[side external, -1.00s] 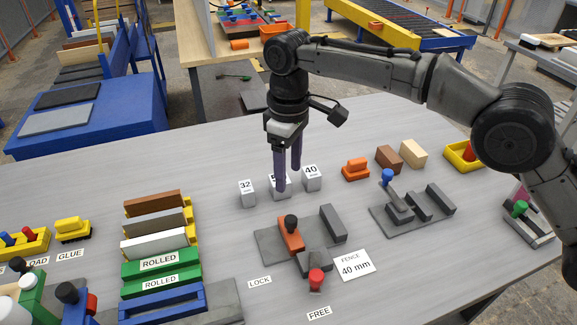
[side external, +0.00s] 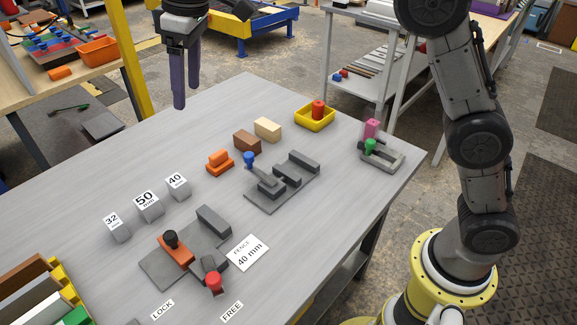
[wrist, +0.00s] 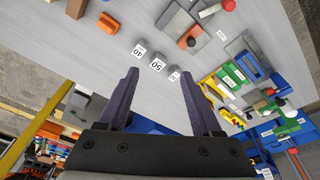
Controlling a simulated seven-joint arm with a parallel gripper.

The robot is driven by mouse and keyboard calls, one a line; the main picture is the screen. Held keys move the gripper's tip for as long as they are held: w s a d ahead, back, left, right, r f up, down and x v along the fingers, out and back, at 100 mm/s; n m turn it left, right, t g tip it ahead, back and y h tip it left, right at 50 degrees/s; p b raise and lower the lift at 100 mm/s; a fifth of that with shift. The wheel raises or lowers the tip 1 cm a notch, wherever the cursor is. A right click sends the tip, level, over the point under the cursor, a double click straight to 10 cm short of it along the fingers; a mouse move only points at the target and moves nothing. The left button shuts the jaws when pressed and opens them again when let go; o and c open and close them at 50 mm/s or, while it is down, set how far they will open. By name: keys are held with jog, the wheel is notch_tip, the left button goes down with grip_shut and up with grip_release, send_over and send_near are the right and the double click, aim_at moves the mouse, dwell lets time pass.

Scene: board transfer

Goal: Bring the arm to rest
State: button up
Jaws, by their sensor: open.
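My gripper (side external: 186,97) hangs in the air at the upper left of the side view, fingers pointing down, apart from the table. In the wrist view its two purple fingers (wrist: 160,70) are spread with nothing held. The 50 block also shows in the wrist view (wrist: 157,65), beyond the fingertips.
A fixture with an orange clamp (side external: 176,250) and red knob (side external: 213,281) lies near a "FENCE 40 mm" card (side external: 247,252). A second fixture with a blue knob (side external: 249,160), brown (side external: 247,141) and tan (side external: 267,129) blocks, and a yellow tray (side external: 315,118) stand further right.

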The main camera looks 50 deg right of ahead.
jog(key=s+d+r+m+t, duration=0.1)
jog(key=s+d+r+m, duration=0.15)
jog(key=s+d, duration=0.55)
jog(key=s+d+r+m+t, duration=0.1)
jog(key=s+d+r, duration=0.3)
jog(key=s+d, duration=0.4)
jog(key=s+d+f+m+t+h, duration=0.1)
jog(key=s+d+f+m, duration=0.2)
jog(key=s+f, duration=1.1)
jog(key=shift+s+d+f, duration=0.4)
jog(key=shift+d+f, duration=0.45)
jog(key=shift+d, duration=0.25)
jog(key=shift+c, duration=0.3)
